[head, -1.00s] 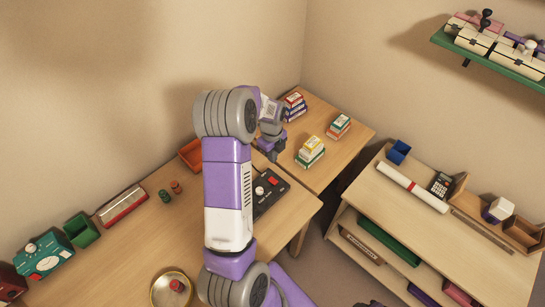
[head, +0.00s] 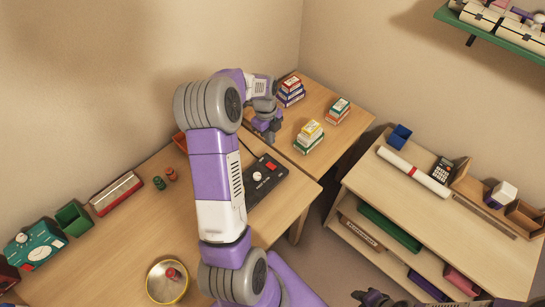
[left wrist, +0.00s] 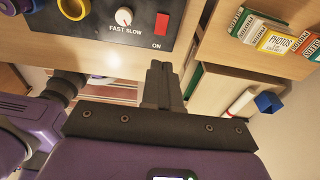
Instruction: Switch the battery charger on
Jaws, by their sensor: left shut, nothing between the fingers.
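The battery charger (head: 262,190) is a dark flat box on the desk in the head view, its left part hidden by my left arm. It has a white knob (head: 257,176) and a red switch (head: 271,166). In the left wrist view the charger (left wrist: 88,35) fills the top left, with the knob (left wrist: 123,17) marked FAST SLOW and the red switch (left wrist: 161,24) above the word ON. My left gripper (head: 270,136) is shut and empty beyond the charger's switch end. Its fingertips (left wrist: 157,64) show just below the charger's edge in the wrist view, apart from the switch. My right gripper (head: 372,298) is at the bottom edge, partly cut off.
Small stacked boxes (head: 309,138) stand on the desk's far part. Red and green cylinders (head: 171,174), a green bin (head: 73,218), a teal device (head: 35,245) and a round tin (head: 167,283) stand left. A low shelf unit (head: 440,215) is at right.

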